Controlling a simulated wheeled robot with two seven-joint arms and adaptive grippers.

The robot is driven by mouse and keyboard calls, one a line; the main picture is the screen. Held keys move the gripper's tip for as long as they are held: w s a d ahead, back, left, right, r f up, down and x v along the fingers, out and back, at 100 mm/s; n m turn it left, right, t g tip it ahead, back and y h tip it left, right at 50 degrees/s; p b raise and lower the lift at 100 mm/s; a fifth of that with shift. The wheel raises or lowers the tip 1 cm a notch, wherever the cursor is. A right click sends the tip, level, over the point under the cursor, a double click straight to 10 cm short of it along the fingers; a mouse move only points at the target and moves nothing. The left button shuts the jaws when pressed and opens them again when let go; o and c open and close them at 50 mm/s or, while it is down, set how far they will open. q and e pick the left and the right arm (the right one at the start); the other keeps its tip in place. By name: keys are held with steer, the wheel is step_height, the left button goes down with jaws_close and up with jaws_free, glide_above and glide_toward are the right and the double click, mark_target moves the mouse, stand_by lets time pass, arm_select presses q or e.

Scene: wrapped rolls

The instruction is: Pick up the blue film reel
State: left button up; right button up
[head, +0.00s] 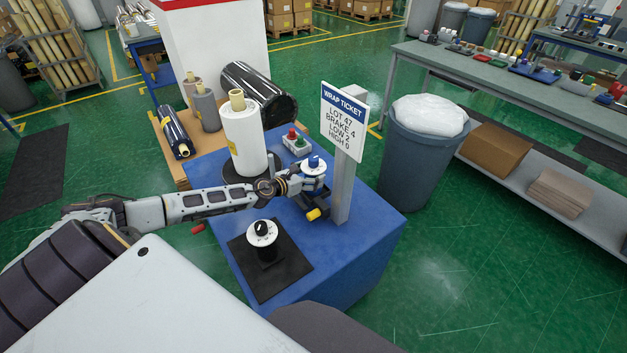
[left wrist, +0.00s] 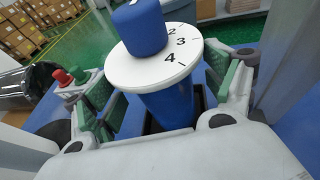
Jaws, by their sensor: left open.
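A dark blue wrapped roll (head: 174,133) with a yellow label lies on the wooden pallet at the left of the blue table (head: 350,262). It is the only blue film roll that I can make out. My left gripper (head: 312,180) is over the table, far to the right of that roll. It is open, with its fingers on either side of a blue post that carries a white numbered dial (head: 312,168) and a blue knob. The left wrist view shows the dial (left wrist: 155,66) close up, the knob (left wrist: 138,28) and the green finger pads. My right gripper is not in view.
A white roll (head: 242,140) stands upright behind my left forearm. A ticket sign (head: 344,119) on a grey post stands just right of the gripper. A second dial (head: 262,233) with a black knob is nearer. A red-and-green button box (head: 296,145) sits behind. A grey bin (head: 422,165) stands right.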

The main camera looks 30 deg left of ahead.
arm_select(q)
steer(key=shift+w+d+f, duration=0.1)
steer(key=shift+w+f, duration=0.05)
steer(key=shift+w, duration=0.4)
steer(key=shift+w+d+f, duration=0.1)
steer(key=shift+w+f, duration=0.1)
steer(key=shift+w, duration=0.25)
steer(key=c, duration=0.9)
steer(key=shift+r, duration=0.1)
steer(key=shift+c, duration=0.6)
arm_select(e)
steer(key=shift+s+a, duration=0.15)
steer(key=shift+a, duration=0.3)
arm_select(q)
steer(key=shift+w+r, duration=0.1)
steer(key=shift+r, duration=0.05)
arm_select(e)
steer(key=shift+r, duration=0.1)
